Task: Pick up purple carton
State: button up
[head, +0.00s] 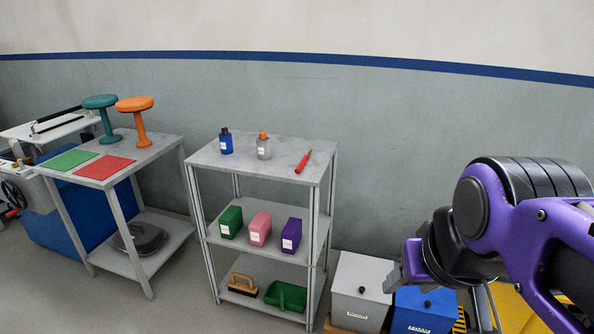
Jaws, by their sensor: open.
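The purple carton (291,235) stands upright on the middle shelf of the grey shelf unit (330,218). It has a white label and is the rightmost of three cartons in a row. The pink carton (260,229) is just left of it, and the green carton (231,222) is at the left end. My gripper (402,265) shows at the right of the head view, partly hidden by my own purple and black arm. It is open and well to the right of the purple carton, apart from the shelf unit. I see nothing held in it.
The shelf's top holds a blue bottle (226,141), a grey bottle (264,147) and a red tool (303,161). A brush (244,285) and green dustpan (286,296) lie below. Grey (359,294) and blue (422,311) boxes stand right. A table with stools (178,150) stands left.

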aim_at(291, 234)
jog(key=i+j, duration=0.1)
jog(key=j, duration=0.3)
jog(key=i+j, duration=0.1)
jog(key=j, duration=0.3)
jog(key=i+j, duration=0.1)
jog(key=j, duration=0.35)
jog(key=i+j, duration=0.1)
jog(key=j, duration=0.3)
jog(key=i+j, duration=0.5)
jog(key=j, duration=0.25)
